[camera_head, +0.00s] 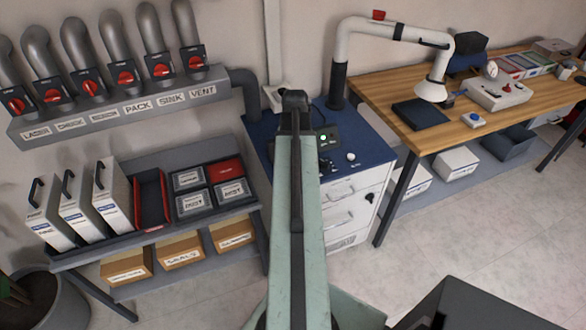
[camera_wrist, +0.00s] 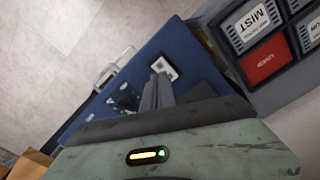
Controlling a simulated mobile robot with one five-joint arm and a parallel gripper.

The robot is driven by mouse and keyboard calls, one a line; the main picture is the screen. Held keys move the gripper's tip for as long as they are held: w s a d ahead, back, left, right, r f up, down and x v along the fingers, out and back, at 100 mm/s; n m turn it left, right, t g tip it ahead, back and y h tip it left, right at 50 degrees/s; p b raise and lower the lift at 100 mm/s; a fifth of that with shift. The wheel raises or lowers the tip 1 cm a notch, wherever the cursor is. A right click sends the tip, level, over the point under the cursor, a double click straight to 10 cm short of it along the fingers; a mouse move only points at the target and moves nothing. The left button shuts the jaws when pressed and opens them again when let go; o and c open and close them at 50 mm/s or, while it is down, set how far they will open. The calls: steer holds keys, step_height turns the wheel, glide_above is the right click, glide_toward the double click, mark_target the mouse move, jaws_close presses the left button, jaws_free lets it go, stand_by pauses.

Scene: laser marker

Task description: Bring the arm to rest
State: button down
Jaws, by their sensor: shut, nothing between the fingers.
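My pale green arm (camera_head: 296,220) reaches forward up the middle of the head view. Its dark far end (camera_head: 295,100) appears in front of a blue-topped cabinet (camera_head: 368,138). In the wrist view my gripper (camera_wrist: 160,68) is shut and empty, its dark fingers together. Behind it in that view are the cabinet's blue top (camera_wrist: 185,42) and a small white label or card. The gap between the fingers and the cabinet top is hard to judge. The arm hides part of the cabinet.
To the left, a dark shelf (camera_head: 200,222) holds upright white cases and labelled boxes, below a row of pipes with red valves (camera_head: 124,76). Pale floor (camera_head: 440,240) is open at front right.

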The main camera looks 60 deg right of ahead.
steer(key=shift+r, duration=0.6)
steer(key=w+a+n, duration=0.5)
steer(key=w+a, duration=1.3)
steer(key=a, duration=0.2)
steer(key=w+a+n, duration=0.2)
steer(key=a+n, duration=0.2)
steer(key=a, duration=1.1)
steer(key=w+a+n, duration=0.1)
steer(key=a+n, duration=0.3)
steer(key=a, duration=1.1)
steer(key=shift+w, duration=0.4)
